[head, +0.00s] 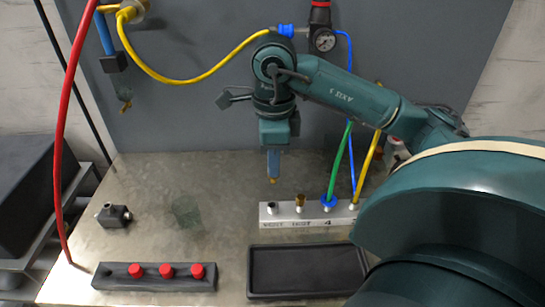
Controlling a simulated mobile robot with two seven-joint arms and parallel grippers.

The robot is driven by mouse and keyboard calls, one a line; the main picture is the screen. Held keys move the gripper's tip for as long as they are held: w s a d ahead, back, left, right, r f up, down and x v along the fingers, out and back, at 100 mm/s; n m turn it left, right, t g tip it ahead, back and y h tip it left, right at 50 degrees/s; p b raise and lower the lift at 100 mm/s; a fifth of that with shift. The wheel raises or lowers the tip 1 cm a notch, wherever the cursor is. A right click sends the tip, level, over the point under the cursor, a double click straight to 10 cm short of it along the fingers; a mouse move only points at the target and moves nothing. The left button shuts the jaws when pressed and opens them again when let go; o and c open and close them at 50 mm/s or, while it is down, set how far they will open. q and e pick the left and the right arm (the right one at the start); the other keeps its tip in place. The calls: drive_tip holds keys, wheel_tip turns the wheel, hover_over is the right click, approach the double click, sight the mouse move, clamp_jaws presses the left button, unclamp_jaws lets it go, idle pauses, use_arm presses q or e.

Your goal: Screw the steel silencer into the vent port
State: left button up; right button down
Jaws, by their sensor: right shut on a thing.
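My right gripper (273,174) points straight down above the left end of the manifold block. It is shut on a small part whose brownish tip (273,181) shows below the fingers. The part is mostly hidden, so I cannot tell whether it is the steel silencer. The pale manifold block (313,223) lies on the table with labelled ports. The vent port (271,209), at its left end, has a dark short fitting just below the held part, with a gap between them. A brass piece (299,201) stands upright in the port to its right. My left gripper is not in view.
Green (338,165) and yellow (370,160) tubes rise from the block's right ports. A black tray (307,291) lies in front. A dark rack (120,281) with red caps, a black fitting (114,215) and a clear cup (185,211) are left. A red hose (62,130) hangs at far left.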

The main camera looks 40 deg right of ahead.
sight(273, 181)
drive_tip(key=shift+f+b, duration=0.45)
drive_tip(key=shift+b, duration=0.05)
wheel_tip(273, 181, down, 3)
drive_tip(key=b, duration=0.3)
drive_tip(key=shift+f+b, duration=0.55)
drive_tip(key=shift+f, duration=0.2)
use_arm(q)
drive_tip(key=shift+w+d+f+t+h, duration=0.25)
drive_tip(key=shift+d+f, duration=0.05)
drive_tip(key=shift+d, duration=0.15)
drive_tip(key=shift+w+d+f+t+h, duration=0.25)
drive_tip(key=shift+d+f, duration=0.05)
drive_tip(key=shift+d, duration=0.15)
use_arm(e)
drive_tip(key=shift+f, duration=0.2)
use_arm(q)
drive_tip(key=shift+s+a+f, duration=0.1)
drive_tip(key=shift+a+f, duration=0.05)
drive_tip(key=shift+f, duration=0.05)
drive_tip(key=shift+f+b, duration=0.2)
drive_tip(key=shift+b, duration=0.25)
use_arm(e)
drive_tip(key=shift+w, duration=0.1)
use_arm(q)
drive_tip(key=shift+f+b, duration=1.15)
use_arm(e)
drive_tip(key=shift+f, duration=1.3)
